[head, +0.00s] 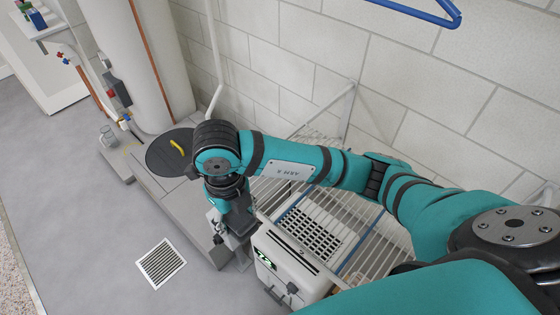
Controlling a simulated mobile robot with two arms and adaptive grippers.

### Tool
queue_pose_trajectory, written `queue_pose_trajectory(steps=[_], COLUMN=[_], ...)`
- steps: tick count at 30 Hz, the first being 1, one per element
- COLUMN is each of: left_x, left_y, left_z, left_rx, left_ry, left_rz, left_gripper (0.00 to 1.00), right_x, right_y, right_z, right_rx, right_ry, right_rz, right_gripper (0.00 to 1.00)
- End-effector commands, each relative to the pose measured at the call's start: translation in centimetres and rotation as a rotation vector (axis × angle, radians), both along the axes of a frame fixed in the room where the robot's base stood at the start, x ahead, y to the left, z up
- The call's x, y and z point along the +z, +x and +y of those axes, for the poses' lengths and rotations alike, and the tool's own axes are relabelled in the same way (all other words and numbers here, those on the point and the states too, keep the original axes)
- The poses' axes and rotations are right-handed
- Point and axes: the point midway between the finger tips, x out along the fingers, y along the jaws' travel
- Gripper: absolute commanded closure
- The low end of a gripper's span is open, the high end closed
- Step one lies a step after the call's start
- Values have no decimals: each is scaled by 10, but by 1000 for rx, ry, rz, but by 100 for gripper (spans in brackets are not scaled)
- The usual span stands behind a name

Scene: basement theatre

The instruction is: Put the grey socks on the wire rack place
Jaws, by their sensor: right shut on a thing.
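My right gripper (234,229) points down in the lower middle of the head view, at the left end of the wire rack and beside a white appliance. It is shut on a grey thing (236,240), which appears to be the grey socks; the arm hides part of it and its outline is hard to make out. The white wire rack (372,246) runs along the block wall, behind and to the right of the gripper. My right arm crosses over it and hides part of it. My left gripper is not in view.
The white appliance (290,272) with a green display and a dark top grille stands close to the right of the gripper. A round dark cover (163,157) with a yellow handle lies to the left. A floor grate (161,264) sits in open grey floor. A blue bar (425,14) is high on the wall.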

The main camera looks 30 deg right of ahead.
Motion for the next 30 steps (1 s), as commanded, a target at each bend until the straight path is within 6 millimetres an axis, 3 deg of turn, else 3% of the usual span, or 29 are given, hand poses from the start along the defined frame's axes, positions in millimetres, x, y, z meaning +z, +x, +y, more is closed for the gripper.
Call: queue_pose_trajectory(steps=[3,6,15,21,30], left_x=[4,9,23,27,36], left_y=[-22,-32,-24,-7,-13], left_z=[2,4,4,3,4], left_rx=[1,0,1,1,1], left_ry=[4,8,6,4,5], left_rz=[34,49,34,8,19], left_gripper=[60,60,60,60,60], right_x=[-1,-3,-11,-14,-45], right_y=[16,33,78,91,90], right_z=[-24,-46,-105,-120,-121], right_rx=[-9,-10,-5,0,0], right_ry=[-5,-6,-4,-2,-1], right_rz=[2,2,2,0,4], right_gripper=[80,80,80,80,80])
